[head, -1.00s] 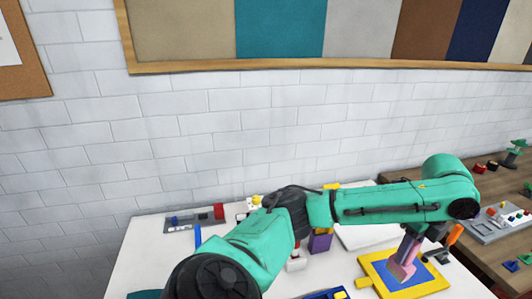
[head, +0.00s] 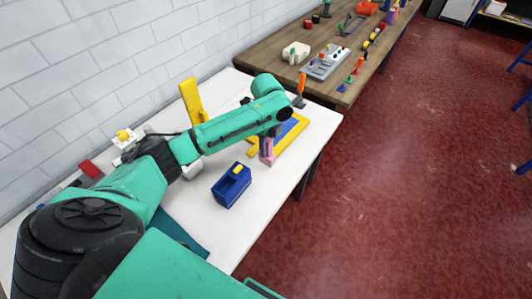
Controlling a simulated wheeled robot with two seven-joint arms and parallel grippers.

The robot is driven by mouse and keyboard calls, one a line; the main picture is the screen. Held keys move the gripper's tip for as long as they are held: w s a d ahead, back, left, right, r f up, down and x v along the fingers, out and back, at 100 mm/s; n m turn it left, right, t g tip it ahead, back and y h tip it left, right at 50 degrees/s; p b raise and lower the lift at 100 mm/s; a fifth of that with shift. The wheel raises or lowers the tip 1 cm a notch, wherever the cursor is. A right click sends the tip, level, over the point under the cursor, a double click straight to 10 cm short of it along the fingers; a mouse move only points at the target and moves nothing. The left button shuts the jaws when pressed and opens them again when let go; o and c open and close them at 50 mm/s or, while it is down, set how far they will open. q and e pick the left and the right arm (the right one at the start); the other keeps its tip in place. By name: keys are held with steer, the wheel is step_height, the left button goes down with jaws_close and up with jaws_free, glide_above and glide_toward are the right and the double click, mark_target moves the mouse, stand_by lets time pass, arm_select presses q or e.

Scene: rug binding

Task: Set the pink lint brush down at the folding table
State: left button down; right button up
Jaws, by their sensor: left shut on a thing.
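The pink lint brush (head: 267,158) is in my left gripper (head: 267,149), which is shut on it. The brush hangs down near the left corner of a blue pad with a yellow border (head: 292,133) on the white table (head: 237,236). I cannot tell whether the brush touches the pad or table. My arm hides part of the tabletop behind it. My right gripper is not in view.
A blue box (head: 231,187) stands on the white table in front of the brush. A yellow upright piece (head: 191,102) stands behind my arm. An orange-handled tool (head: 300,88) is at the far end. A wooden bench (head: 265,56) with several items lies beyond. Open red floor is at right.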

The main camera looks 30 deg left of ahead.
arm_select(q)
step_height(320, 180, down, 4)
steer(key=shift+f, duration=0.15)
steer(key=shift+f, duration=0.1)
steer(key=c, duration=0.6)
jaws_free()
steer(key=shift+f, duration=0.1)
step_height(320, 180, up, 12)
steer(key=shift+r+b, duration=0.2)
steer(key=shift+b, duration=0.4)
steer(key=shift+d+f, duration=0.1)
steer(key=shift+d, duration=0.05)
